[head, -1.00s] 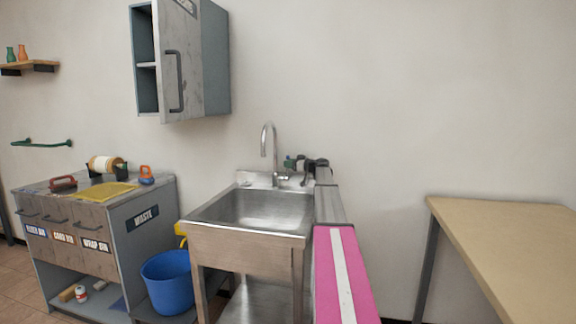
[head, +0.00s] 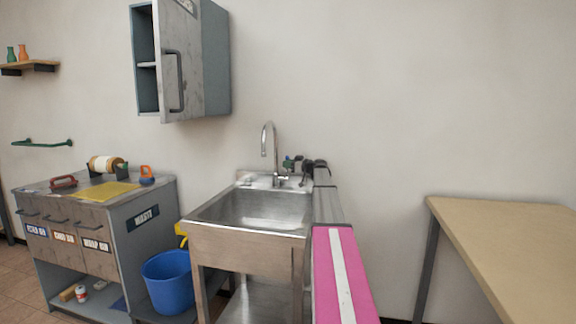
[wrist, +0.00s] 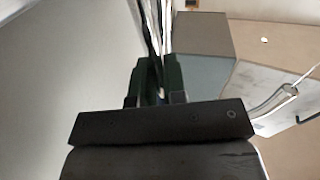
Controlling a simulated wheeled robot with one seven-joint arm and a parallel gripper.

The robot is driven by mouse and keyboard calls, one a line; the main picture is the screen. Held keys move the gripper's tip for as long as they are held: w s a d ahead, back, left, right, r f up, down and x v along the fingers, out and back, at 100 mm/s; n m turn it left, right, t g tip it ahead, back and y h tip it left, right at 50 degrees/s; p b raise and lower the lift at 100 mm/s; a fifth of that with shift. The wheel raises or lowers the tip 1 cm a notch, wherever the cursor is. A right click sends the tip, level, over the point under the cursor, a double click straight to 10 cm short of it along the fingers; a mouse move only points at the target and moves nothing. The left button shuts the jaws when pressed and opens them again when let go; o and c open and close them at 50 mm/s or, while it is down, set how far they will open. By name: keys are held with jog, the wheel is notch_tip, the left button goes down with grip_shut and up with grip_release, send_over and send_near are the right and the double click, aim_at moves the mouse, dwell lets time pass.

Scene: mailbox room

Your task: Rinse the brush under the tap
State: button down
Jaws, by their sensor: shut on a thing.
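The curved metal tap (head: 267,140) rises at the back of the steel sink (head: 250,206) in the head view. My gripper (head: 289,162) is small there, just right of the tap's spout and above the sink's back right corner. In the wrist view my gripper's dark green fingers (wrist: 160,78) are close together on something thin, mostly hidden between them. Shiny, narrow upright streaks (wrist: 153,25) show past the fingertips; I cannot tell if they are the tap or the held thing. I cannot make out a brush for certain, nor any running water.
A wall cabinet (head: 190,62) with its door ajar hangs above left of the sink. A blue bucket (head: 167,281) stands left of the sink, beside a waste cabinet (head: 140,237). A bare wooden table (head: 505,235) is at the right. The wall is close behind the tap.

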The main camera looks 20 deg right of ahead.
jog(key=shift+s, duration=0.1)
jog(key=c, duration=1.2)
grip_release()
jog(key=v, duration=1)
jog(key=shift+s+d+f, duration=0.1)
jog(key=shift+s+d, duration=0.15)
jog(key=shift+s, duration=0.05)
